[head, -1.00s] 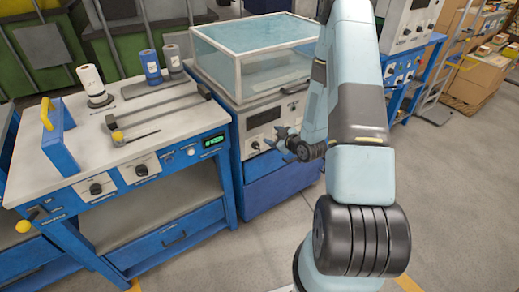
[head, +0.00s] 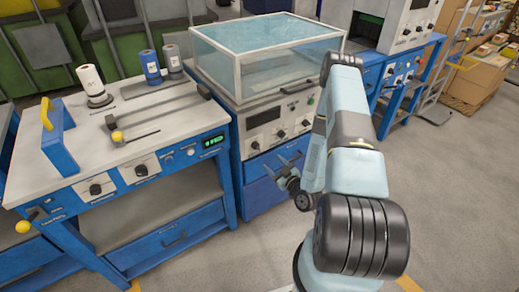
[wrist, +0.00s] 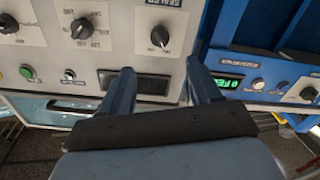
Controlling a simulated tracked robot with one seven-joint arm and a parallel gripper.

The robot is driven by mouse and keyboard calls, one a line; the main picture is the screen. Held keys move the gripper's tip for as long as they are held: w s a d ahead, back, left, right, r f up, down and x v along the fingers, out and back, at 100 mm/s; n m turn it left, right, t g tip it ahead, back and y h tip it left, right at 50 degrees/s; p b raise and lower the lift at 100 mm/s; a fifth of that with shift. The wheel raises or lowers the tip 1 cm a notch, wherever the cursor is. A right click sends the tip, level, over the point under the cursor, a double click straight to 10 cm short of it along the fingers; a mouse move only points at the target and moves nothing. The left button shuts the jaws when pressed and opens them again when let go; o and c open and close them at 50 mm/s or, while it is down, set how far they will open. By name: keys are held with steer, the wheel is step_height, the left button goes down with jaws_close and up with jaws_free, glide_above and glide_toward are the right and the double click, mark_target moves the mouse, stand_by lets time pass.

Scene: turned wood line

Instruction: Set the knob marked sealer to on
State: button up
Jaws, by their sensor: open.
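The machine's grey control panel (head: 273,125) carries a row of knobs under a dark display. In the wrist view, upside down, its nearest knob (wrist: 160,36) is dark and round, with a pale pointer line and small marks around it. Another knob (wrist: 82,28) sits to its left.
A clear-sided cover (head: 262,55) tops the machine. To its left stands a blue bench (head: 170,104) with its own knobs, a green display and rolls. Another blue stand (head: 399,75) with a grey unit is behind my arm. Open floor lies in front.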

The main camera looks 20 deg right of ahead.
mark_target(258, 148)
steer(key=x, duration=1.2)
